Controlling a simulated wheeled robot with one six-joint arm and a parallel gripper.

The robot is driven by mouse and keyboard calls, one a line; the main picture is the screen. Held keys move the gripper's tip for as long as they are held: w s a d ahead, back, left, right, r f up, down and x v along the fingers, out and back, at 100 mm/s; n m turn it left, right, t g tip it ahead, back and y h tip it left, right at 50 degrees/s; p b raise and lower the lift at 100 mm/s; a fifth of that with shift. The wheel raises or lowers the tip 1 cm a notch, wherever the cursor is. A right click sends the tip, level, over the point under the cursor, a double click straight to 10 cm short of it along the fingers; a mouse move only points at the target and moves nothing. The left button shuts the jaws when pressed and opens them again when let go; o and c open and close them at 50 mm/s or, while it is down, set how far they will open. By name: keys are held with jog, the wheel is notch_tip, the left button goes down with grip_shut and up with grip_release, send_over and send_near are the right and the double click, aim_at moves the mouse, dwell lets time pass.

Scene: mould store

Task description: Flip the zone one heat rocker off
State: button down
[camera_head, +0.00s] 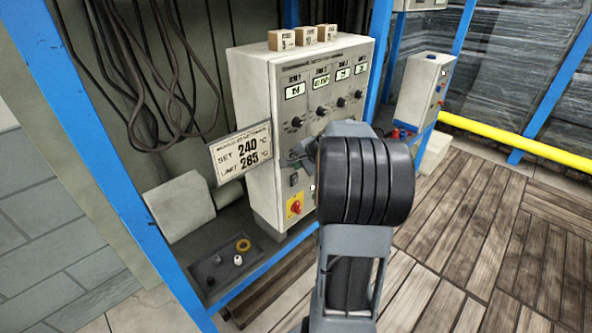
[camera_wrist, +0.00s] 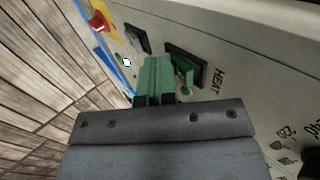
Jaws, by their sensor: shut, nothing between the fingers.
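The grey control cabinet (camera_head: 262,110) stands on a shelf, with a row of zone displays and knobs on its front. My gripper (camera_head: 303,155) is shut and empty at the cabinet front, below the leftmost knob; my arm hides much of the lower panel. In the wrist view, the rocker marked HEAT (camera_wrist: 187,72) has a green key in a black frame. My gripper's closed fingertips (camera_wrist: 157,66) are just left of it, very close; I cannot tell whether they touch. No zone number shows beside this rocker, and its on or off position is unclear.
A second dark rocker (camera_wrist: 137,38) and a white button (camera_wrist: 127,62) are left of the fingers. A red knob on a yellow plate (camera_head: 295,206) is low on the panel. A temperature sign (camera_head: 241,152) juts out left. Small boxes (camera_head: 304,37) sit on top.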

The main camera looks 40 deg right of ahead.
jog(key=shift+d+r, duration=0.1)
jog(key=shift+d, duration=0.05)
jog(key=shift+r, duration=0.1)
jog(key=shift+r+p, duration=0.6)
jog(key=shift+r, duration=0.05)
jog(key=shift+s, duration=0.1)
jog(key=s+v, duration=0.1)
jog(key=v, duration=1.2)
jog(key=shift+f+b, duration=0.25)
jog(key=shift+b, duration=0.15)
